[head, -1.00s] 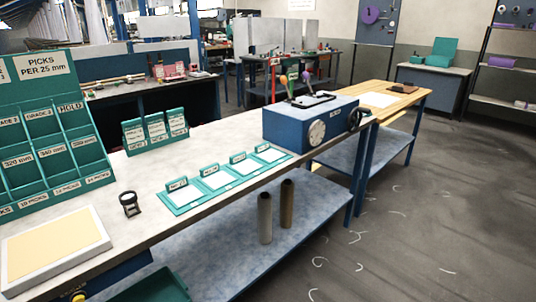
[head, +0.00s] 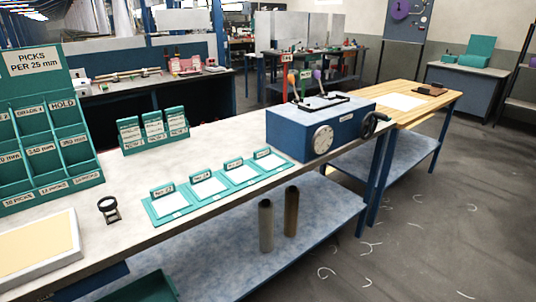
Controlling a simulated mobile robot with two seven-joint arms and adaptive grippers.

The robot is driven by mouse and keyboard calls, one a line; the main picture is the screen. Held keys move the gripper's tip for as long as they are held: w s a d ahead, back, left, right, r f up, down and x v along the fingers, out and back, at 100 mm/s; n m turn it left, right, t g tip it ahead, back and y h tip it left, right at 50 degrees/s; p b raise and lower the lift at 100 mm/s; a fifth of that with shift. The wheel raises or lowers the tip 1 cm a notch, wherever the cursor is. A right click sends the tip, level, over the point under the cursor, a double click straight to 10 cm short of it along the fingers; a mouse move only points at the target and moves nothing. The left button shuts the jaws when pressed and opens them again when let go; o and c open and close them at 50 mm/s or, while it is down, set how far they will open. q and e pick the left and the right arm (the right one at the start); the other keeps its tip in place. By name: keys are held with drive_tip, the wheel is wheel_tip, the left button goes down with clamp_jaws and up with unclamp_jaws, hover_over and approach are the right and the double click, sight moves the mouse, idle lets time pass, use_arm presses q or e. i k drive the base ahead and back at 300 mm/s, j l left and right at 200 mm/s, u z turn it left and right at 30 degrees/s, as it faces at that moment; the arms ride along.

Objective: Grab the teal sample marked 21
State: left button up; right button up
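The tag writing is too small to read, so I cannot tell which, if any, is marked 21. A teal rack (head: 151,130) with several labelled cards stands behind them. A large teal sorting board (head: 45,130) headed "PICKS PER 25 mm" stands at the left, its compartments labelled. Neither of my grippers is in view.
A black magnifier (head: 109,210) and a cream pad in a white frame (head: 38,250) sit at the bench's near left. A blue box (head: 312,128) with a dial and handwheel stands at its right end. Two tubes stand on the lower shelf (head: 325,215).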

sight(266, 159)
drive_tip(key=i+l+u, duration=0.1)
drive_tip(key=l, duration=0.25)
drive_tip(key=i+l+u, duration=0.1)
drive_tip(key=i+l, duration=0.15)
drive_tip(key=i+l+u, duration=0.1)
drive_tip(key=l, duration=0.4)
drive_tip(key=i+l+u, duration=0.15)
drive_tip(key=l, duration=0.2)
drive_tip(key=i+l+u, duration=0.1)
drive_tip(key=l, duration=0.3)
drive_tip(key=i, duration=0.05)
